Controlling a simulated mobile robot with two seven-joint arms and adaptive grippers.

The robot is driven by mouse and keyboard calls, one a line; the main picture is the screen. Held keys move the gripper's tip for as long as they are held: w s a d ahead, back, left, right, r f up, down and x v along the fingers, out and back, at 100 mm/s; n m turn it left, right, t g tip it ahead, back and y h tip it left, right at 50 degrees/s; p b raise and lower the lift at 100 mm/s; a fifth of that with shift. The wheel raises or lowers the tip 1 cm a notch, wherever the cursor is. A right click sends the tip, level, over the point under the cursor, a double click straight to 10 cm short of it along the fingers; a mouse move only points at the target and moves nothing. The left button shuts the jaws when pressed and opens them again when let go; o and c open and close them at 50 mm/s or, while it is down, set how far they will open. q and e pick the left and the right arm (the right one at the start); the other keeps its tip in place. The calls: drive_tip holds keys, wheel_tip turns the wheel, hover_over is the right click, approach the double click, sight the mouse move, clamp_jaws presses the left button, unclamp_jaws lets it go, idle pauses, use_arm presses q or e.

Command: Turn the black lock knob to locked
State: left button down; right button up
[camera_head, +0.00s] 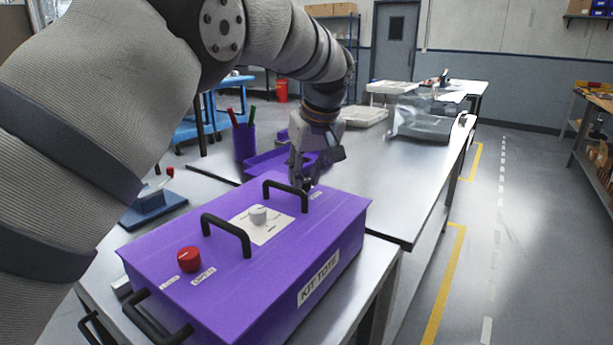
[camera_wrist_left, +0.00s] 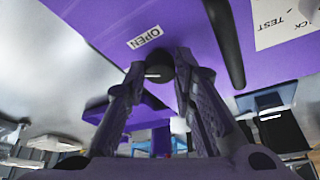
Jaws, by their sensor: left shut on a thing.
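The purple kit tote (camera_head: 330,235) stands on the near metal table. The black lock knob (camera_wrist_left: 160,68) shows in the left wrist view as a dark round shape with a small pale line on it. It sits between the fingertips of my left gripper (camera_wrist_left: 159,76), just beside a white OPEN label (camera_wrist_left: 145,37). My left gripper (camera_head: 304,181) is at the far end of the tote's top and is shut on the knob. In the head view, the fingers mostly hide the knob. My right gripper is not in view.
One handle (camera_head: 286,188) stands close to my left fingers. A purple tray (camera_head: 262,165) and pen cup (camera_head: 244,141) lie behind.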

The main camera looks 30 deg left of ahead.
use_arm(q)
drive_tip(key=n+b, duration=0.1)
drive_tip(key=f+n+g, duration=0.1)
drive_tip(key=n, duration=0.1)
drive_tip(key=shift+w+d+y+b, duration=0.1)
drive_tip(key=shift+w+y+b, duration=0.1)
drive_tip(key=shift+y+b, duration=0.15)
drive_tip(key=shift+r+n+g+b, duration=0.15)
drive_tip(key=shift+n+g+b, duration=0.35)
drive_tip(key=shift+n, duration=0.6)
drive_tip(key=shift+r+n+b, duration=0.15)
drive_tip(key=shift+n+b, duration=0.15)
drive_tip(key=shift+n, duration=0.3)
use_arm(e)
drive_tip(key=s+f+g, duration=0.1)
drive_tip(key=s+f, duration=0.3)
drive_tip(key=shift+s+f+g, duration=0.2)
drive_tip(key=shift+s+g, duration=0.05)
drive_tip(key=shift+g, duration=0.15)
use_arm(q)
drive_tip(key=c, duration=1.3)
unclamp_jaws()
drive_tip(key=shift+c, duration=0.2)
drive_tip(key=shift+r, duration=0.1)
